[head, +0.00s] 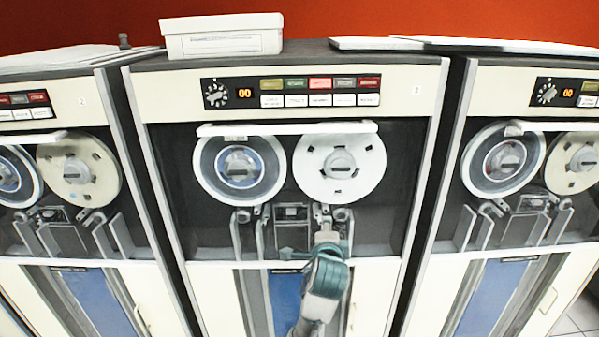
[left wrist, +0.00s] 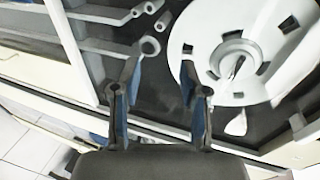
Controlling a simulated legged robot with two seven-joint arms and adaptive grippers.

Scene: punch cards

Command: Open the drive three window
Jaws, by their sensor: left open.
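Drive three is the middle cabinet, with a small 3 at its upper right. Its window (head: 400,170) spans the dark bay below the control panel, and a white bar (head: 287,128) runs along the top. I cannot tell whether the glass is raised or lowered. Behind it are two reels; the white right reel (head: 340,170) also shows in the left wrist view (left wrist: 245,60). My left gripper (head: 323,213) is in front of the lower bay, below the right reel. In the left wrist view my left gripper (left wrist: 162,68) is open, with nothing between its fingers. My right gripper is not seen.
A white box (head: 222,37) stands on top of drive three. Similar drives flank it on the left (head: 75,230) and right (head: 530,230), separated by narrow dark gaps. Drive three's control panel (head: 290,92) lies above the bar. Tiled floor (head: 575,320) shows at lower right.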

